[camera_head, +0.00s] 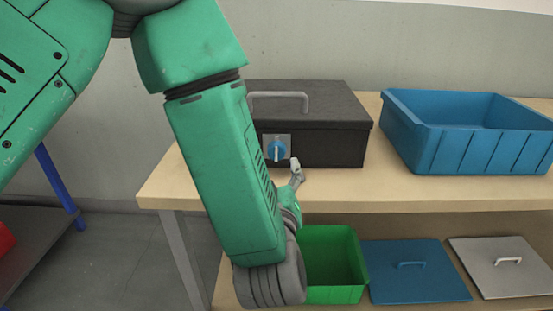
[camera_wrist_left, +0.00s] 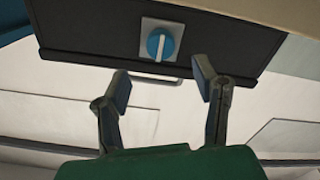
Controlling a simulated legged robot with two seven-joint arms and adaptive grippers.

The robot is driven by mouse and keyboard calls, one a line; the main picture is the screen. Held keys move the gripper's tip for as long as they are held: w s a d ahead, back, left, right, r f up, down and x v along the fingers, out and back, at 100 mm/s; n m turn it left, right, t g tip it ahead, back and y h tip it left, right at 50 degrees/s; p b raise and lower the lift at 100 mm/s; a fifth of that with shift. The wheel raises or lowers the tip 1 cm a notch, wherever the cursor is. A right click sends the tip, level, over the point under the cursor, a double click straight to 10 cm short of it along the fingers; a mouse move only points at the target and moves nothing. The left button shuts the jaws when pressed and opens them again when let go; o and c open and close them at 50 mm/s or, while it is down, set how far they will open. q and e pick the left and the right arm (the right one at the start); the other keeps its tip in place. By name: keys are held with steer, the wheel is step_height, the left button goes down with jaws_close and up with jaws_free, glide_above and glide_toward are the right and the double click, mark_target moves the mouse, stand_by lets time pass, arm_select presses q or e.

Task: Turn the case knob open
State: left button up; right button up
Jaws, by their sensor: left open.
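The black case (camera_head: 335,140) stands on the wooden table with its lid down and a grey handle on top. Its blue round knob (camera_head: 276,151) with a white pointer sits on a light plate on the front face; the pointer looks upright. In the left wrist view the knob (camera_wrist_left: 160,45) shows ahead of the fingers, at the top middle. My left gripper (camera_head: 297,172) is just in front of the case, below and right of the knob. In the left wrist view its fingers (camera_wrist_left: 160,90) are spread, empty and apart from the knob. My right gripper is out of view.
A blue open bin (camera_head: 465,150) stands right of the case on the table (camera_head: 400,190). On the lower shelf are a green open bin (camera_head: 335,294), a blue lid (camera_head: 415,285) and a grey lid (camera_head: 500,275). The tabletop before the case is narrow.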

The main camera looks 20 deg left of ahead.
arm_select(q)
steer(key=v, duration=0.4)
steer(key=shift+s+d, duration=0.15)
steer(key=shift+s, duration=0.25)
steer(key=s+a+f+m+g+h+p, duration=0.2)
steer(key=a+f+g, duration=0.15)
steer(key=f, duration=0.55)
steer(key=s+a+f+m+g+h+p, duration=0.2)
steer(key=s+a+f+m+g, duration=0.15)
steer(key=f, duration=0.55)
steer(key=s+a+f+m+g+p, duration=0.1)
steer(key=s+a+f+g, duration=0.1)
steer(key=s, duration=0.4)
steer(key=s+a+f+g, duration=0.3)
steer(key=s+f+g, duration=0.1)
steer(key=s, duration=0.2)
steer(key=s+a+f+m+g+h+p, duration=0.1)
steer(key=s+a+f+g, duration=0.2)
steer(key=s, duration=0.4)
steer(key=shift+m+g+p, duration=0.35)
steer(key=shift+g, duration=0.05)
steer(key=shift+w+f, duration=0.1)
steer(key=shift+w, duration=0.1)
